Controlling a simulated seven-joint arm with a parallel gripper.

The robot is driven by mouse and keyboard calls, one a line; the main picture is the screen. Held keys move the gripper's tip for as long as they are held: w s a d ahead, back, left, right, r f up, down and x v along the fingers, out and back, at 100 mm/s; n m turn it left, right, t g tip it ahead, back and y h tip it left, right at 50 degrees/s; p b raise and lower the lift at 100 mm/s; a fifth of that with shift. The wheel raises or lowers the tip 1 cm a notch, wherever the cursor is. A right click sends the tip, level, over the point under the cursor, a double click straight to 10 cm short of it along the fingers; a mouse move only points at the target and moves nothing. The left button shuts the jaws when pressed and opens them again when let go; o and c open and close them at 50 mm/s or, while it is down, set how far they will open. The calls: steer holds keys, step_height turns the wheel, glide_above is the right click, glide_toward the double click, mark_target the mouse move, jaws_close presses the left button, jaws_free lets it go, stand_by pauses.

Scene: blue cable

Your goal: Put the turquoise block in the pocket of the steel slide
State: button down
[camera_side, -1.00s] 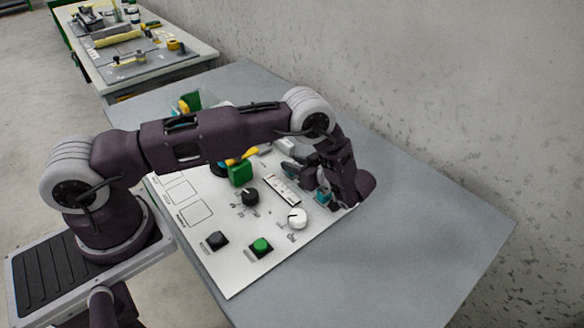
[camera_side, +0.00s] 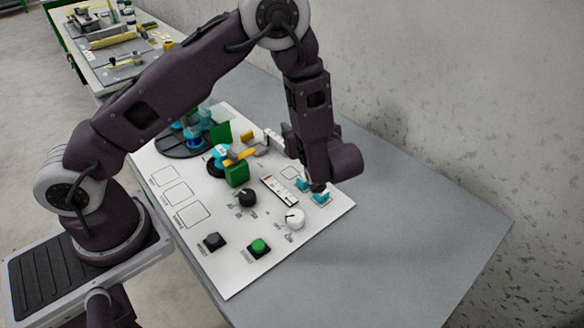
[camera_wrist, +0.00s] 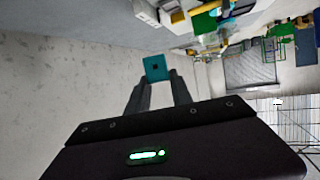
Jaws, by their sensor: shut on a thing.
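The turquoise block (camera_wrist: 155,68) is held between the tips of my gripper's two fingers (camera_wrist: 157,82) in the wrist view; a small dark mark shows on its face. A light grey metal-looking part (camera_side: 270,141) stands at the board's back edge, left of my wrist. It may be the steel slide; its pocket cannot be seen.
Small turquoise fittings (camera_side: 320,197) sit on the board below my wrist. A green block (camera_side: 236,174), a black knob (camera_side: 247,197), a white knob (camera_side: 295,218), a green button (camera_side: 259,247) and a dark round base (camera_side: 180,145) stand on it. The grey table (camera_side: 400,225) is clear at right.

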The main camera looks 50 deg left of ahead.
steer(key=s+d+r+m+t+h, duration=0.2)
steer(key=s+d+r+m+t, duration=0.1)
steer(key=s, duration=0.1)
steer(key=w+a+f+m+t+h, duration=0.2)
steer(key=w+f+m+h, duration=0.15)
steer(key=w, duration=0.35)
steer(key=w+a+f+m+t+h, duration=0.2)
steer(key=w+a+f+m, duration=0.1)
steer(key=w+f, duration=0.3)
steer(key=shift+t+h, duration=0.25)
steer(key=shift+t, duration=0.05)
steer(key=f, duration=0.6)
steer(key=w+f, duration=0.1)
steer(key=f, duration=0.2)
steer(key=shift+f, duration=0.25)
steer(key=shift+f, duration=0.35)
